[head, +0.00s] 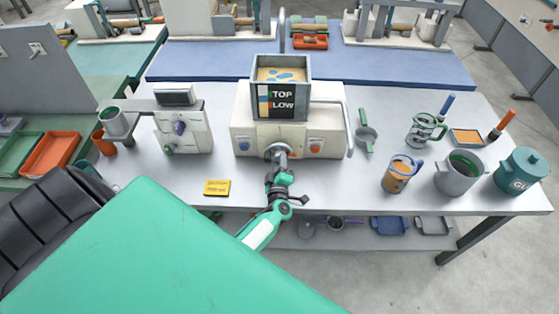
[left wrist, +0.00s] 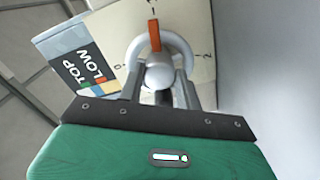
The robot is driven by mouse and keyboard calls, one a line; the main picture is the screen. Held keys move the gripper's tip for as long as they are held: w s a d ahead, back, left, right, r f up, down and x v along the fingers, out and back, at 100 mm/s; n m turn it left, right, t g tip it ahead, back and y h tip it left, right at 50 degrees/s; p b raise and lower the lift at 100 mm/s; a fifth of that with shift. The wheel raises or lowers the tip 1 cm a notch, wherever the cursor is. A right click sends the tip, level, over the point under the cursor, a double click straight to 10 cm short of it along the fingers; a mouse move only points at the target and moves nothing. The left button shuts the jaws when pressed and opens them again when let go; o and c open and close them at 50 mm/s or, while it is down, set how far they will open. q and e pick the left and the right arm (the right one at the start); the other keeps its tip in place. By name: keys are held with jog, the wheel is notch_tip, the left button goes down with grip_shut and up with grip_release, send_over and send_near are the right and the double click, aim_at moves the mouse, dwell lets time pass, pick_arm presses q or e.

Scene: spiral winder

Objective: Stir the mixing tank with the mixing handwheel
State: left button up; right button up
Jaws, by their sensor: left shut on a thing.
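The mixing tank (head: 281,70) is a grey open box on a white machine (head: 241,132), with a yellow mix and blue patches inside. The mixing handwheel (head: 276,149) is a grey ring with a rounded grip on the machine's front. In the left wrist view, the handwheel (left wrist: 180,50) has an orange mark (left wrist: 154,35) near the 1 of a 0-1-2 dial. My left gripper (head: 279,176) is shut on the handwheel's grip; its fingers flank it. My right gripper is not in view.
Orange and blue knobs sit on the machine's front, and a bent grey lever (head: 348,135) is at its right. A yellow card (head: 217,187) lies on the table at left. Mugs and a teal pot (head: 521,173) stand at right. A scale unit (head: 183,127) stands at left.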

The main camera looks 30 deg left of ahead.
pick_arm(q)
jog(key=o, duration=1)
jog(key=shift+s+d+f, duration=0.2)
jog(key=shift+s+d, duration=0.15)
jog(key=shift+s, duration=0.15)
jog(key=shift+b+v, duration=1.8)
jog(key=shift+v, duration=4.55)
jog(key=shift+a+r, duration=0.1)
jog(key=shift+r, duration=0.05)
